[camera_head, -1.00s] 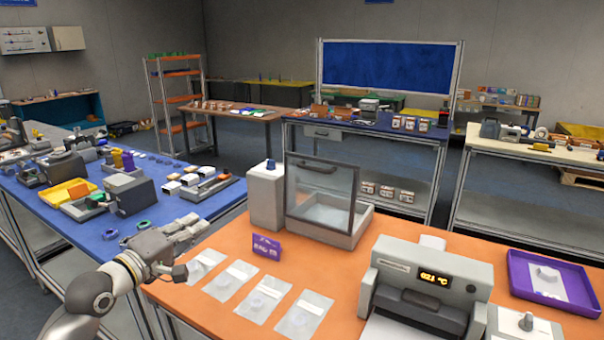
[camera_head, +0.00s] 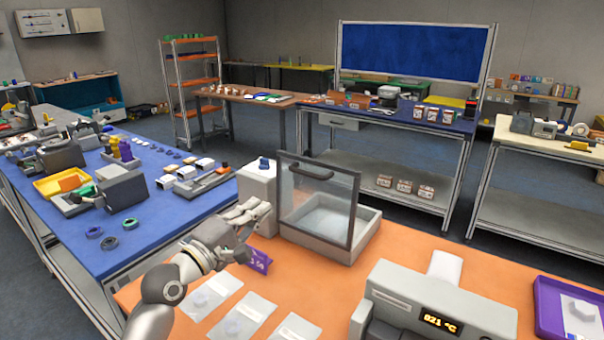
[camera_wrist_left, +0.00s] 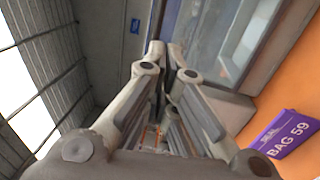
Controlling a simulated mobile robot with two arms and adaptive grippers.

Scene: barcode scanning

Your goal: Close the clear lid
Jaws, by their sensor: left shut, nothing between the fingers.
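The clear lid (camera_head: 317,203) stands raised, a framed transparent panel with a dark handle (camera_head: 304,170) near its top. It belongs to the grey-white box (camera_head: 350,248) on the orange table. In the left wrist view the lid (camera_wrist_left: 195,32) shows at the upper right. My left gripper (camera_head: 258,207) is shut and empty, left of the lid and in front of the pale block-shaped unit; I cannot tell from the picture whether it touches the unit. In the left wrist view its fingers (camera_wrist_left: 170,58) are together. My right gripper is not in view.
A purple bag label (camera_head: 257,262) stands close under my left gripper. Several clear bags (camera_head: 240,314) lie on the orange table (camera_head: 395,245). The pale unit (camera_head: 257,186) stands left of the lid. A printer-like machine (camera_head: 435,305) and purple tray (camera_head: 541,307) are at right.

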